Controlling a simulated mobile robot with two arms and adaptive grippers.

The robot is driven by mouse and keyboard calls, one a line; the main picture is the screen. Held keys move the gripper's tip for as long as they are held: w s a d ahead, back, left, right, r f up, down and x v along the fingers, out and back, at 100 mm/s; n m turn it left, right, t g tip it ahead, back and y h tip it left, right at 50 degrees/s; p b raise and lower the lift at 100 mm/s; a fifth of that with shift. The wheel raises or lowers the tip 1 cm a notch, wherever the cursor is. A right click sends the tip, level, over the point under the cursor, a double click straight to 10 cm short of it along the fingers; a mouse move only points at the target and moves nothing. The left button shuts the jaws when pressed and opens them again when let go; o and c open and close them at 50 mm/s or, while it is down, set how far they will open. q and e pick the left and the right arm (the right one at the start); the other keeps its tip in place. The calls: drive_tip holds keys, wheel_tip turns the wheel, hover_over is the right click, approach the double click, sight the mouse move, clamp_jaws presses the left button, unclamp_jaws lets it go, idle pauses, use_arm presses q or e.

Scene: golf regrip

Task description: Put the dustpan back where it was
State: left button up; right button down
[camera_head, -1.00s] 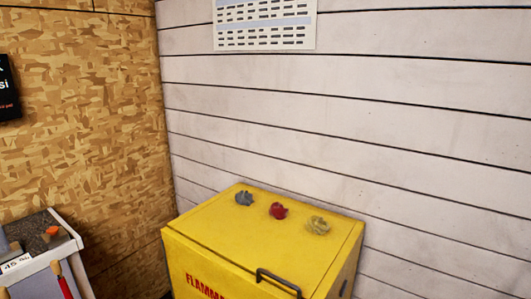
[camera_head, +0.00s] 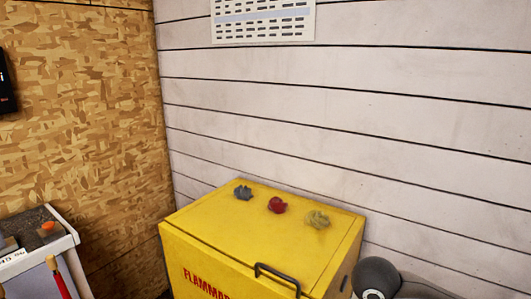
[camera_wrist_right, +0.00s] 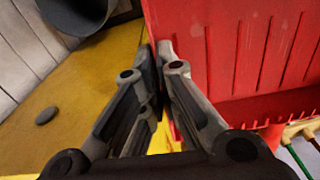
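The dustpan (camera_wrist_right: 235,50) is red with raised ribs and a toothed edge. It fills the upper right of the right wrist view. My right gripper (camera_wrist_right: 156,52) has its fingers nearly together at the dustpan's left edge and appears shut on it; the exact contact is hidden. The dustpan and right gripper do not show in the head view, where only a grey joint of my right arm shows at the lower right. My left gripper is in neither view.
A yellow flammables cabinet (camera_head: 245,228) stands in the corner, with a black handle (camera_head: 277,277) and blue, red and yellowish crumpled lumps (camera_head: 277,205) on top. A grey-topped unit (camera_head: 38,232) is at lower left. White plank (camera_head: 400,130) and chipboard (camera_head: 85,130) walls enclose the corner.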

drive_tip(key=s+d+r+m+b, duration=0.1)
drive_tip(key=d+r+m, duration=0.2)
drive_tip(key=r+m, duration=0.4)
drive_tip(key=shift+m+t, duration=0.3)
drive_tip(key=shift+m, duration=1.4)
drive_tip(key=shift+r, duration=0.15)
